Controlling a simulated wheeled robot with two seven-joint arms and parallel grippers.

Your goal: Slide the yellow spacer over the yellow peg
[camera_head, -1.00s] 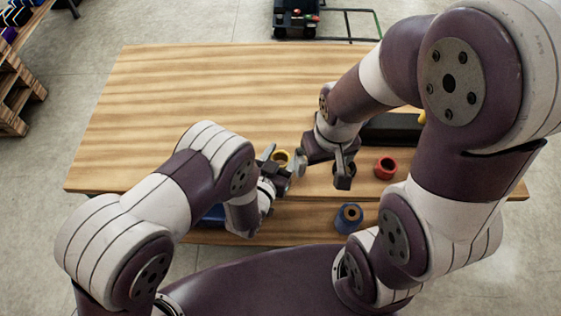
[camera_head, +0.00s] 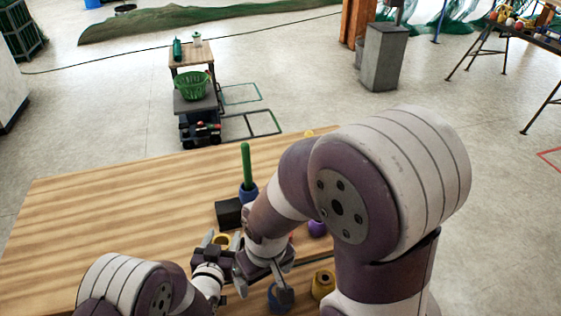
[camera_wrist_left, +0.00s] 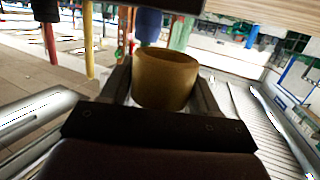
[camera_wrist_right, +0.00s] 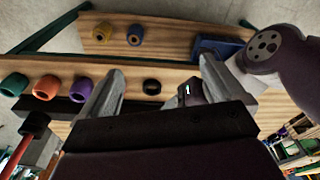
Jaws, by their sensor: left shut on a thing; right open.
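The yellow spacer (camera_wrist_left: 165,78) is a short ring held between the two fingers of my left gripper (camera_wrist_left: 160,92), in the left wrist view. In the head view the spacer (camera_head: 222,239) shows at the tips of my left gripper (camera_head: 220,243), above the table. A yellow peg (camera_wrist_left: 88,45) stands apart from the spacer in the left wrist view. In the head view only a small yellow tip (camera_head: 308,133) shows behind my right arm, which hides what is below it. My right gripper (camera_wrist_right: 158,95) is open and empty, close to the right of the left one in the head view.
A purple spacer (camera_head: 317,228) lies near my right arm. Blue (camera_head: 280,297) and yellow (camera_head: 323,284) spools sit at the front. The table's left side (camera_head: 110,220) is clear.

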